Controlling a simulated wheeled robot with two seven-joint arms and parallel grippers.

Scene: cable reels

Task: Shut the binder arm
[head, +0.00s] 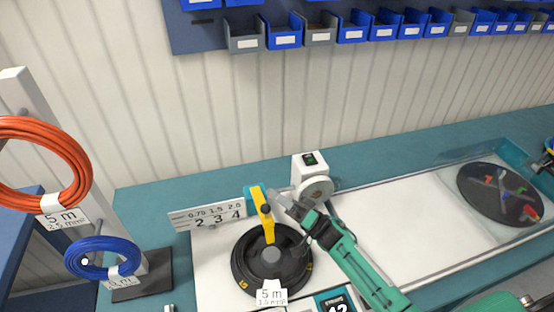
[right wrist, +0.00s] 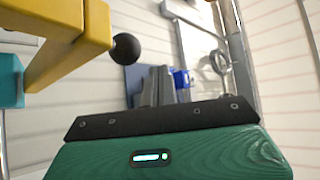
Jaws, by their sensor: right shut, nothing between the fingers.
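The yellow binder arm (head: 262,208) is by a teal block (head: 250,194), behind the black cable reel (head: 243,270). It spans from the block towards the reel's hub; I cannot tell whether it touches the reel. In the right wrist view the yellow arm (right wrist: 70,50) fills the upper left, with its black ball knob (right wrist: 125,48) sticking out to the right. My right gripper (head: 284,202) is shut and empty, just right of the binder arm. Its fingers (right wrist: 158,85) show below and right of the knob; contact is not clear. My left gripper is out of view.
A white machine (head: 312,181) stands close behind my right gripper. A number plate (head: 208,215) stands left of the binder. Orange (head: 40,135) and blue (head: 82,262) cable coils hang at the left. A dark round tray (head: 485,195) lies far right; the white surface between is clear.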

